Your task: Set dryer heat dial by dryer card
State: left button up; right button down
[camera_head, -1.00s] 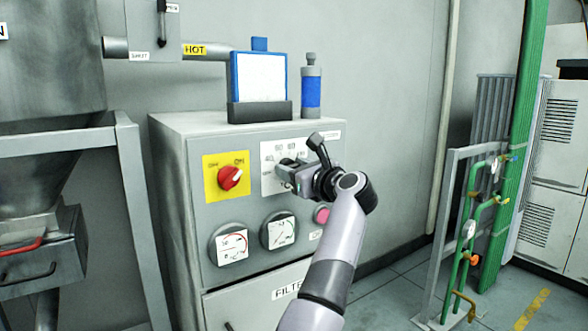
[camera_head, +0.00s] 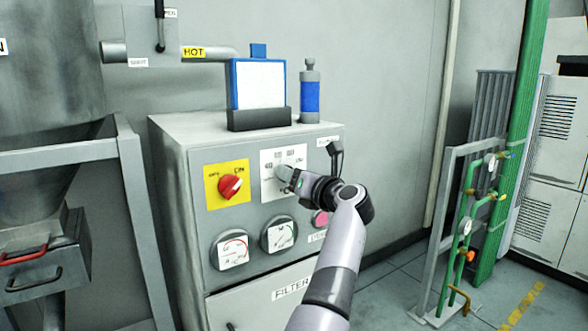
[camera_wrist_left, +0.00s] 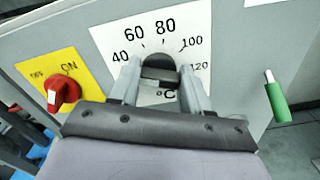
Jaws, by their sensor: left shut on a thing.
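The heat dial (camera_wrist_left: 160,68) is a dark knob on a white scale plate (camera_wrist_left: 105,40) marked 40, 60, 80, 100, 120 and °C. My left gripper (camera_wrist_left: 160,82) is shut on the dial, one finger on each side; it also shows in the head view (camera_head: 290,181). Which mark the dial points to is hard to tell. The dryer card (camera_head: 261,84), a white sheet in a blue frame, stands in a dark holder on top of the dryer cabinet (camera_head: 175,190). No writing on it is readable. My right gripper is not in view.
A red ON/OFF switch (camera_head: 230,186) on a yellow plate sits left of the dial. Two gauges (camera_head: 232,250) and a pink button (camera_head: 320,218) are below. A blue-grey cylinder (camera_head: 310,92) stands on the cabinet. A green-handled lever (camera_wrist_left: 277,97) is to the right.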

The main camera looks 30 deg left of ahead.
pick_arm(q)
jog(key=shift+r+m+p, duration=0.15)
jog(key=shift+m+p, duration=0.2)
jog(key=shift+m, duration=0.25)
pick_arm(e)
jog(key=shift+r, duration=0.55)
pick_arm(q)
jog(key=o, duration=0.8)
jog(key=shift+o, duration=1.3)
jog(key=shift+a, duration=0.15)
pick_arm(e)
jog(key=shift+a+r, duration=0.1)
pick_arm(q)
jog(key=shift+f, duration=0.2)
